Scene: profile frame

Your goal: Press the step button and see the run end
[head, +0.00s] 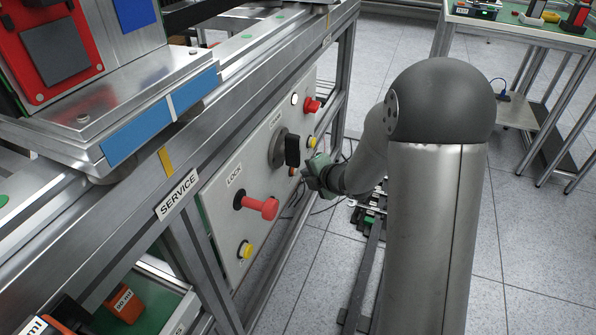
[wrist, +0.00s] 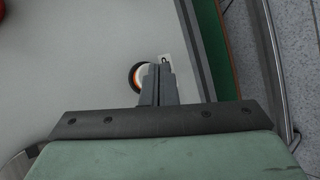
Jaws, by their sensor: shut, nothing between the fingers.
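The control panel (head: 225,200) is an upright pale plate on the side of the metal frame. In the wrist view the shut fingers (wrist: 158,70) point at the panel and partly cover a round button (wrist: 135,76) with a dark rim and a pale and orange face. A small label beside it shows only a letter like "P"; the rest is hidden. In the head view an orange-coloured button (head: 293,171) shows just left of my gripper. I cannot tell whether the fingertips touch it.
The panel also carries a red LOCK handle (head: 262,206), a black rotary switch (head: 291,150), a red button (head: 312,105), a white round light or button (head: 294,99) and yellow buttons (head: 246,250). A workbench (head: 530,35) stands at the back right.

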